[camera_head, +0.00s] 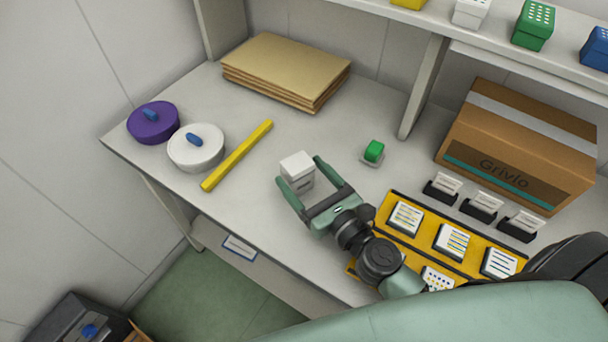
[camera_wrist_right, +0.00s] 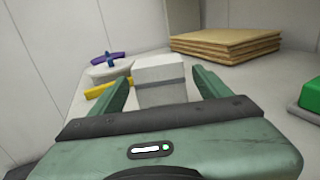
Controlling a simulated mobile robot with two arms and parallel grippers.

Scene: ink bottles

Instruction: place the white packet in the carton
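The white packet (camera_head: 298,172), a small white box with a grey band near its top, stands upright on the table. My right gripper (camera_head: 300,181) is around it with a finger on either side. In the right wrist view the packet (camera_wrist_right: 160,82) stands between the spread fingers (camera_wrist_right: 163,92), with a gap at each side, so the gripper is open. A brown cardboard carton (camera_head: 520,140) with tape and "Grivlo" on its side stands at the right back and looks closed. My left gripper is not in view.
A yellow bar (camera_head: 237,155), white (camera_head: 196,148) and purple (camera_head: 153,123) round containers lie left. Brown folded sheets (camera_head: 286,70) lie at the back. A green item (camera_head: 373,151) and a yellow tray (camera_head: 430,236) with cards are to the right. Small boxes line the shelf (camera_head: 490,52).

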